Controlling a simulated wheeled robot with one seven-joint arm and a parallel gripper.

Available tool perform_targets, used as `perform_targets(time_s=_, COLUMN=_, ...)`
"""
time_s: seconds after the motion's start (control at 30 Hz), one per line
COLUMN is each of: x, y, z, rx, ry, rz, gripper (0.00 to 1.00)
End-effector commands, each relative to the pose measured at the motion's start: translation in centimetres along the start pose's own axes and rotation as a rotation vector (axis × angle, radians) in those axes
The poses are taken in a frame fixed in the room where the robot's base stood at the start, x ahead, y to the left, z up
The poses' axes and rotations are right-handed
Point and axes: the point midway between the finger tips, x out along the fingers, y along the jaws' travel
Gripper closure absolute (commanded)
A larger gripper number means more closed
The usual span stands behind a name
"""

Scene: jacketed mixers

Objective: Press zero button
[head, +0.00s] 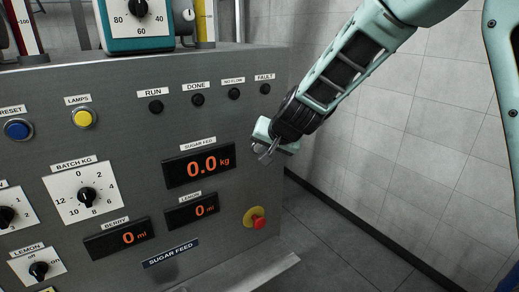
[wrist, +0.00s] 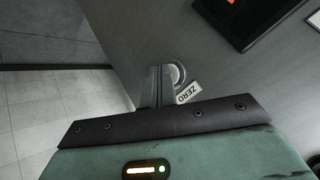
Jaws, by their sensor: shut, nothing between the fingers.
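The zero button is a round pale button (wrist: 176,74) on the grey panel in the wrist view, with a white ZERO label (wrist: 188,93) beside it. My gripper (wrist: 160,88) is shut and empty, its fingertips right by the button and covering part of its left side. I cannot tell whether they touch it. In the head view my gripper (head: 264,155) is at the right side of the panel, right of the sugar feed display (head: 199,165). The button is hidden there behind the gripper.
The grey control panel (head: 130,190) carries dials, lamps and displays. A red knob on a yellow base (head: 255,218) sits below my gripper. The blue reset button (head: 18,130) and yellow lamps button (head: 83,118) are far left. Open tiled floor (head: 340,235) lies to the right.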

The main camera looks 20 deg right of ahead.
Motion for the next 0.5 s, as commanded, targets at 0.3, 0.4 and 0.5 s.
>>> perform_targets(time_s=0.3, x=-0.8, y=0.7, z=0.7, rx=0.000, ry=0.002, rz=-0.001, gripper=1.00)
perform_targets(time_s=0.4, x=-1.1, y=0.8, z=0.8, rx=0.001, ry=0.001, rz=-0.001, gripper=1.00)
perform_targets(time_s=0.5, x=-1.1, y=0.8, z=0.8, rx=0.001, ry=0.000, rz=0.000, gripper=1.00)
